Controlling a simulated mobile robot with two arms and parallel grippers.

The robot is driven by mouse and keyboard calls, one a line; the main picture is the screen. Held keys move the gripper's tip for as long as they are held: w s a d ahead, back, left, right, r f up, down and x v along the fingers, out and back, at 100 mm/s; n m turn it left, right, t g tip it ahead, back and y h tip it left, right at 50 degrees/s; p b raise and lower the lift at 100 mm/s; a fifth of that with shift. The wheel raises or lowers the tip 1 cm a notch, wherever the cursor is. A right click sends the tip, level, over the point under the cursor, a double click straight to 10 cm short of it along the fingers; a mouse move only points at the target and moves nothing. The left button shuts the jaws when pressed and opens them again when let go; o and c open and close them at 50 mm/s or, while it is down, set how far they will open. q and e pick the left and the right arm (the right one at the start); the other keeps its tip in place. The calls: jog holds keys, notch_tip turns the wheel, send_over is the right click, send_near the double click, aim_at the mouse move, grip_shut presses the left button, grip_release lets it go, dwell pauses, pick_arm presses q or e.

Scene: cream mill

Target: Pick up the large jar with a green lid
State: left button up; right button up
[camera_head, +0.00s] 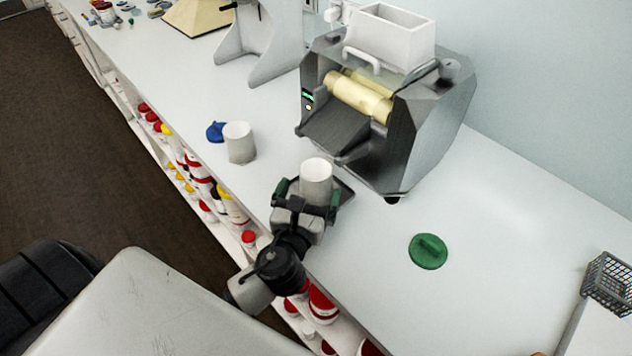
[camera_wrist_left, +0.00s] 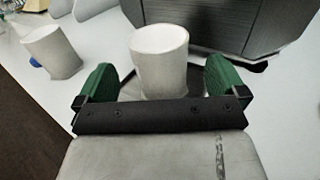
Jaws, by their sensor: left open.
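A white open jar (camera_head: 316,172) stands upright, with no lid on it, in front of the mill. It also shows in the left wrist view (camera_wrist_left: 160,55). A round green lid (camera_head: 428,251) lies apart on the counter to the right. My left gripper (camera_head: 308,195) is open, with its green-padded fingers on either side of this jar. In the left wrist view the gripper (camera_wrist_left: 161,78) shows gaps between both fingers and the jar. The jar's base is partly hidden by the gripper. My right gripper is not in view.
The grey mill (camera_head: 430,125) with cream rollers stands just behind the jar. A second white jar (camera_head: 240,143) and a blue lid (camera_head: 215,131) are to the left. A dark wire basket (camera_head: 608,280) is at far right. Counter around the green lid is clear.

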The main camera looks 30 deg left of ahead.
pick_arm(q)
jog(key=p+x, duration=0.1)
jog(key=x, duration=0.3)
jog(key=shift+w+a, duration=0.1)
jog(key=shift+w, duration=0.3)
jog(key=shift+s, duration=0.1)
jog(key=c, duration=1)
